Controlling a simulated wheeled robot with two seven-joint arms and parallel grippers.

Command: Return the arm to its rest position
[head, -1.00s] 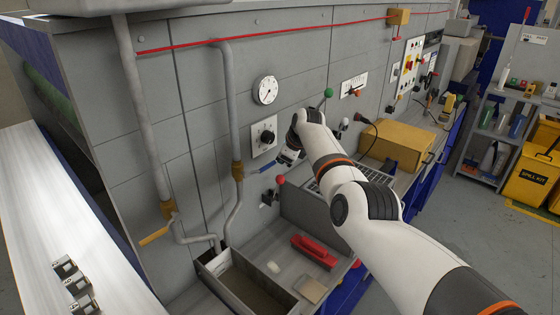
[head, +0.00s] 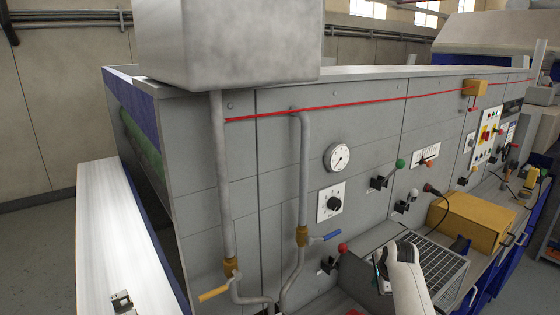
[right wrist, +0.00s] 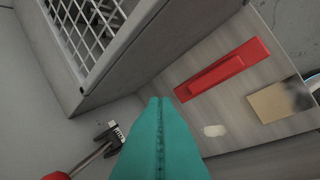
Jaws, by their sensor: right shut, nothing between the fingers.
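My right arm reaches up from the bottom edge of the head view. Its gripper (head: 381,272) is low in front of the grey panel, just left of the metal grille (head: 440,268). In the right wrist view the teal fingers (right wrist: 158,140) lie pressed together with nothing between them. A red-knobbed lever (head: 342,248) on the panel is left of the gripper; its bracket (right wrist: 110,137) also shows in the wrist view, apart from the fingers. My left gripper is not in view.
The panel carries a gauge (head: 337,157), a rotary knob (head: 334,203), a blue-handled valve (head: 326,237) and a green-knobbed lever (head: 383,180). A yellow box (head: 470,222) stands to the right. A red-handled tool (right wrist: 225,68) lies on the shelf below.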

